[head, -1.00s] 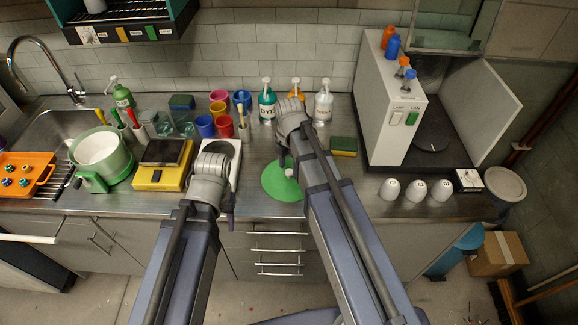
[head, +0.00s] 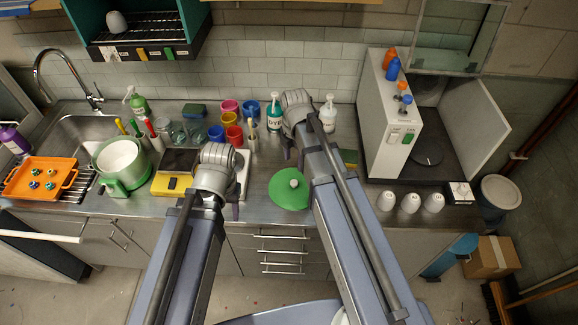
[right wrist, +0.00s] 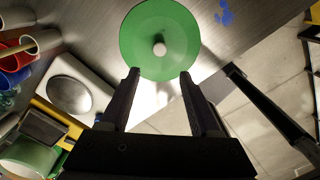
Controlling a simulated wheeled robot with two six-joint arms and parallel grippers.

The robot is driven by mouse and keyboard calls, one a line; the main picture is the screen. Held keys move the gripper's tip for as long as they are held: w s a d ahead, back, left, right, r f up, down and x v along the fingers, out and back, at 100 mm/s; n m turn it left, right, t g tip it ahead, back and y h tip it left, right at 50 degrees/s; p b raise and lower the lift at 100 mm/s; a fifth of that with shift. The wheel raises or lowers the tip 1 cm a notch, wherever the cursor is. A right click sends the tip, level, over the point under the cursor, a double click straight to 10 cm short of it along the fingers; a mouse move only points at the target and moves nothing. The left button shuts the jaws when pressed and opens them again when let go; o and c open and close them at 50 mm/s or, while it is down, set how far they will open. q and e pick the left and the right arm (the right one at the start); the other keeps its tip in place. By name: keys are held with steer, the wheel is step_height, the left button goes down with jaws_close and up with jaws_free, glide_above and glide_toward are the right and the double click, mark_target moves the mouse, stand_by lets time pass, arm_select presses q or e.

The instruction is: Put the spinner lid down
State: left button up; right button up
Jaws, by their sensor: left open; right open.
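The spinner lid (head: 290,199), a green disc with a pale round knob, lies on the steel counter near its front edge. It also shows in the right wrist view (right wrist: 140,40). My right gripper (head: 287,150) is beyond the lid in the head view. In the right wrist view its two fingers (right wrist: 160,73) are apart and empty, with the knob clear of their tips. My left gripper (head: 236,210) is left of the lid, near the counter front; its fingers are mostly hidden by its wrist. The green spinner bowl (head: 112,187) with a white inside stands at the left.
A yellow scale (head: 170,184) and a white device sit left of the lid. Coloured cups (head: 234,137) and pump bottles (head: 327,115) stand behind. White cups (head: 410,203) and a large white machine (head: 383,130) are at the right. Some counter right of the lid is clear.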

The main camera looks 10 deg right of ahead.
steer(key=s+a+m, duration=0.5)
steer(key=s+m, duration=0.2)
steer(key=m, duration=0.3)
steer(key=s+a+m+h, duration=0.1)
steer(key=s+a+m, duration=0.4)
steer(key=s+m, duration=0.2)
steer(key=shift+a+m, duration=0.15)
steer(key=shift+m, duration=1.25)
steer(key=shift+s, duration=0.1)
